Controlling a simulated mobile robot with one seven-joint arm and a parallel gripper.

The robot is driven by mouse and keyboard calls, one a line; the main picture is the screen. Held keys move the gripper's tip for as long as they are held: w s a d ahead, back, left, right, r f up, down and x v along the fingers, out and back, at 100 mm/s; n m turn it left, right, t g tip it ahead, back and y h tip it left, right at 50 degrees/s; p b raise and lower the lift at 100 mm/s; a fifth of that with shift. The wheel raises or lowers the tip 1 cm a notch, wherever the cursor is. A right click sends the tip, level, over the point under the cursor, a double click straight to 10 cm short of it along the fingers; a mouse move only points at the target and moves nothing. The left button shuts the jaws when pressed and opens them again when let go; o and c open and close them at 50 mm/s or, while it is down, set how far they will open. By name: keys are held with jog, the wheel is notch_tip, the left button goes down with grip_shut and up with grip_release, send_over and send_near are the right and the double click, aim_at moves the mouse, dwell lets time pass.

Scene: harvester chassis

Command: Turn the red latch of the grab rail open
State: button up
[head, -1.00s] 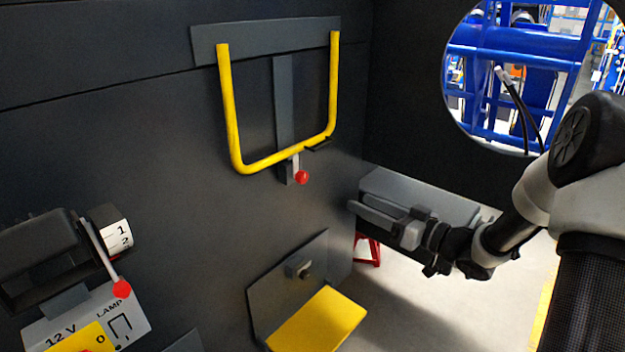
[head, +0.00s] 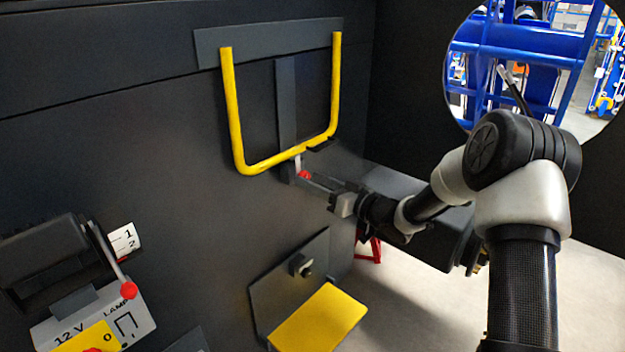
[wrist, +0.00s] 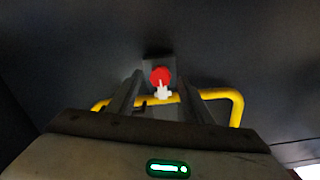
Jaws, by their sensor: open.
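The yellow grab rail (head: 236,120) is a U shape on the dark wall, its crossbar at the bottom. The red latch knob (head: 305,175) sits just below the crossbar on a short light lever, in front of a grey bracket. My gripper (head: 308,181) is at the knob, reaching in from the right. In the wrist view the red knob (wrist: 160,76) shows between the tips of my two open fingers (wrist: 158,82), with the rail (wrist: 225,94) behind. I cannot tell whether a finger touches the knob.
A yellow step (head: 318,318) on a grey plate is below the rail. At the lower left are a dark lamp unit (head: 45,255) with another red-knobbed lever (head: 129,290) and a 12 V label plate. A grey box (head: 425,255) stands behind my arm.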

jog(key=shift+w+a, duration=0.25)
jog(key=c, duration=1.1)
jog(key=shift+o, duration=0.2)
